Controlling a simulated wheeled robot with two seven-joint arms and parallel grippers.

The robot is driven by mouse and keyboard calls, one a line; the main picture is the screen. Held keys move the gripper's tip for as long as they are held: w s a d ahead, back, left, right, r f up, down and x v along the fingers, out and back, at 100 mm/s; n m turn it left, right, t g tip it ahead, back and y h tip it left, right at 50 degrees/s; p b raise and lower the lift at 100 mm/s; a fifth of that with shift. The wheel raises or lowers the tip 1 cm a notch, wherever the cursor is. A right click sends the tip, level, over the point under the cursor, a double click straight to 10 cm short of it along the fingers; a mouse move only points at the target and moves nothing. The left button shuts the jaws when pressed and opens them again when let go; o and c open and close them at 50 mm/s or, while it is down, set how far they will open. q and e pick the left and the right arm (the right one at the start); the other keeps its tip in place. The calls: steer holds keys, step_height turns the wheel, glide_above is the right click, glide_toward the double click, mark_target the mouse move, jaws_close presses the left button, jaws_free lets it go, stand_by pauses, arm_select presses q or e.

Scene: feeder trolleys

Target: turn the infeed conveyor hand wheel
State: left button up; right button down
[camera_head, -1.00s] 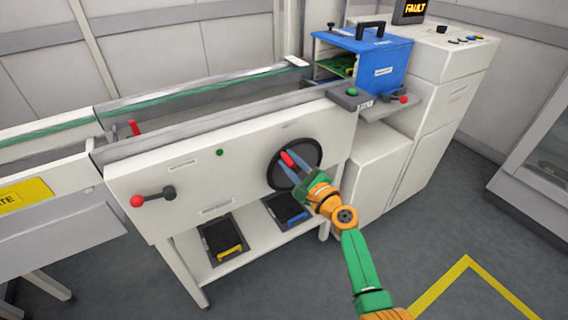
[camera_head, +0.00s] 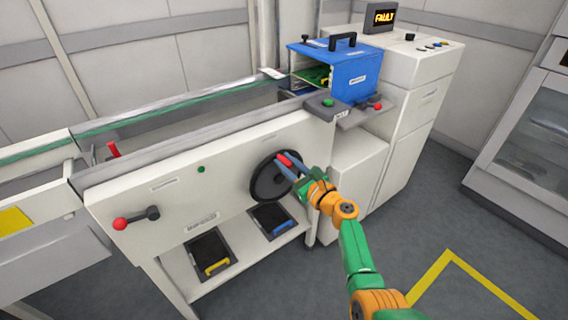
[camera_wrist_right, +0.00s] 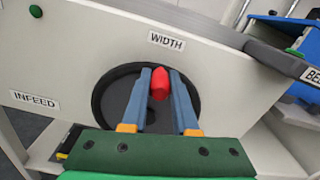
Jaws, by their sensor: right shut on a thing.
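The hand wheel (camera_head: 262,188) is a dark disc on the front of the white infeed conveyor (camera_head: 135,216). Its red handle (camera_head: 284,159) stands at the upper right of the wheel in the head view. My right gripper (camera_head: 285,163) is shut on this handle, one blue-grey finger on each side. In the right wrist view the red handle (camera_wrist_right: 159,84) sits between the fingertips, with the wheel (camera_wrist_right: 113,98) behind them. A WIDTH label (camera_wrist_right: 166,41) is above the wheel and an INFEED label (camera_wrist_right: 35,101) is to its left. My left gripper is not in view.
A blue box (camera_head: 352,78) stands at the conveyor's right end, before a white cabinet with a FAULT screen (camera_head: 381,17). Two dark trays lie on the lower shelf. The floor at right is free.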

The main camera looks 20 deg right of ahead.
steer(key=shift+f, duration=0.1)
stand_by(0.3)
steer(key=c, duration=0.7)
jaws_free()
steer(key=shift+d, duration=0.1)
steer(key=p+v, duration=0.2)
steer(key=v, duration=0.5)
